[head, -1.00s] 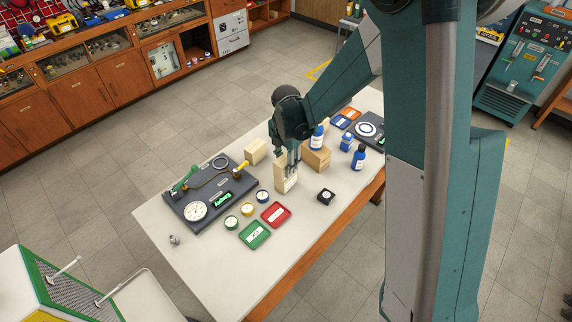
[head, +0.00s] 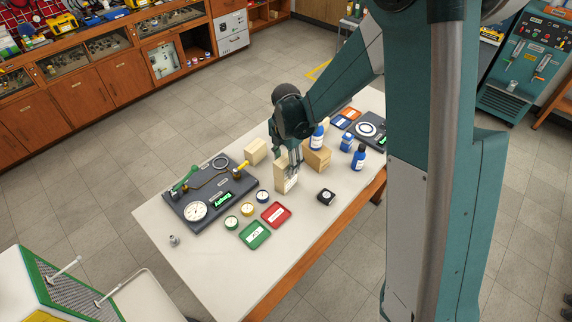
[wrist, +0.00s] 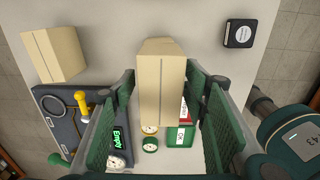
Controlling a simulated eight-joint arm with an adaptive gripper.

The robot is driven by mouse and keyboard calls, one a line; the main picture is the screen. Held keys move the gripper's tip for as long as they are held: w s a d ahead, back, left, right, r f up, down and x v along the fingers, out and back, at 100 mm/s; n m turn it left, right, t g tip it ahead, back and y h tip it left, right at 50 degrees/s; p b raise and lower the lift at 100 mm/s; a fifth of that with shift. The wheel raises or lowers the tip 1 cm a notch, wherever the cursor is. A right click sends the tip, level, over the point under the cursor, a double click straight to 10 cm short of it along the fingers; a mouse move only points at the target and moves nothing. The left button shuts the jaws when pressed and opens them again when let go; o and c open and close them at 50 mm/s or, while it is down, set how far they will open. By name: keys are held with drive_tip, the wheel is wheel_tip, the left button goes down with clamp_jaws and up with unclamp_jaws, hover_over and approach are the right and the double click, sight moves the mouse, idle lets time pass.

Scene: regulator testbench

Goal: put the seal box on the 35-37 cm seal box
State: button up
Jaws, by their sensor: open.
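Several plain tan boxes stand on the bench. An upright box with a white label (head: 286,183) stands mid-bench below my gripper (head: 290,157). In the wrist view, a tan box (wrist: 162,92) shows between the open green-padded fingers of my gripper (wrist: 168,125), with small gaps at its sides. A smaller tan box (head: 255,151) lies to the left, also at the upper left of the wrist view (wrist: 55,54). A wider tan box (head: 317,158) stands to the right, beside a blue-labelled bottle. No size labels are legible, so I cannot tell which is the 35-37 cm box.
A dark gauge panel (head: 188,212) lies left on the white bench (head: 205,263). A black square item (head: 326,197) and blue bottle (head: 359,156) stand right.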

wheel_tip(320, 180, up, 12)
drive_tip(key=shift+f, duration=0.2)
idle(0.4)
idle(0.7)
drive_tip(key=shift+s+d+r, duration=0.15)
drive_tip(key=shift+d+r, duration=0.05)
drive_tip(key=shift+r, duration=0.1)
drive_tip(key=s+d+r+m+t, duration=0.2)
drive_tip(key=s+d+r+m, duration=0.5)
drive_tip(key=s+m, duration=0.2)
drive_tip(key=s+d+r+m+t, duration=0.3)
drive_tip(key=s+d+r+m, duration=0.5)
drive_tip(key=s+m, duration=0.15)
drive_tip(key=s+d+m+t, duration=0.2)
drive_tip(key=s+d+m, duration=0.1)
drive_tip(key=s+m, duration=0.5)
drive_tip(key=shift+s+d+f, duration=0.35)
drive_tip(key=shift+s+f, duration=0.05)
